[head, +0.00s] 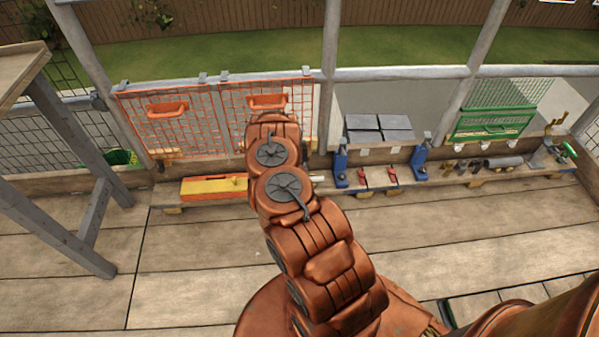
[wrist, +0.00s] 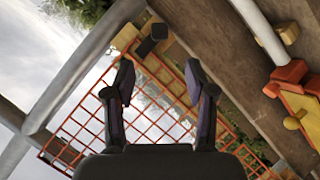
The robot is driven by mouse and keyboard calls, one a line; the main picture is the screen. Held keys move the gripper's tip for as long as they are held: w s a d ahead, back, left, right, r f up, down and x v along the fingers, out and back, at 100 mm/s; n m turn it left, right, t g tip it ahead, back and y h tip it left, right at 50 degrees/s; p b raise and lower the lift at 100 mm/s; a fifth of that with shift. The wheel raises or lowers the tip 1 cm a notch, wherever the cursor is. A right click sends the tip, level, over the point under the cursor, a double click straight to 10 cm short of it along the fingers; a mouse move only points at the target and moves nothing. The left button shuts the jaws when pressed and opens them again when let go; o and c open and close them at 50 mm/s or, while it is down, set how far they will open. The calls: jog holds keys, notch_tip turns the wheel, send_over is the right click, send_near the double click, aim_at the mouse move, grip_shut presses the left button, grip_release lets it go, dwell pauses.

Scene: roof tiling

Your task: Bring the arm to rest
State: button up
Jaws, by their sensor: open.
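My arm, copper-coloured, reaches forward from the bottom right of the head view, over the wooden deck (head: 190,250). Its end is in front of the orange mesh panels (head: 185,125), and my gripper is hidden behind the arm links there. In the wrist view my gripper (wrist: 160,85) shows two dark fingers spread well apart with nothing between them. Beyond the fingers is the orange mesh (wrist: 85,125), seen tilted.
A low plank shelf holds an orange-yellow case (head: 207,189), blue stands (head: 340,165) and small tools. Grey tiles (head: 380,128) lie behind it. A green basket (head: 495,122) is at right. A wooden trestle (head: 75,150) stands at left. The deck between is clear.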

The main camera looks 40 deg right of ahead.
dwell(0.3)
jog(key=w+a+r+y, duration=0.3)
jog(key=w+a+r, duration=0.25)
jog(key=a, duration=0.25)
jog(key=w+a+r+y, duration=0.4)
jog(key=w+a, duration=0.2)
jog(key=a, duration=0.3)
jog(key=s+a+r+g+y, duration=0.1)
jog(key=s+a+r+y, duration=0.1)
jog(key=a+r, duration=0.55)
jog(key=s+a+r+g+y, duration=0.1)
jog(key=s+a+r+y, duration=0.2)
jog(key=a+r, duration=0.45)
jog(key=s+a+r+n+g, duration=0.1)
jog(key=s+a+r+g, duration=0.15)
jog(key=s+r, duration=0.35)
jog(key=s+a+r+n+g, duration=0.1)
jog(key=s+a+r, duration=0.2)
jog(key=s+r, duration=0.35)
jog(key=s+d+r+m+g+h, duration=0.15)
jog(key=s+r, duration=0.25)
jog(key=s, duration=0.9)
jog(key=s+d+r+g, duration=0.1)
jog(key=s+r+g, duration=0.25)
jog(key=s, duration=0.95)
notch_tip(320, 180, up, 24)
jog(key=s+t+p, duration=0.1)
jog(key=p, duration=2.2)
jog(key=shift+a, duration=0.15)
jog(key=shift+s+r, duration=0.1)
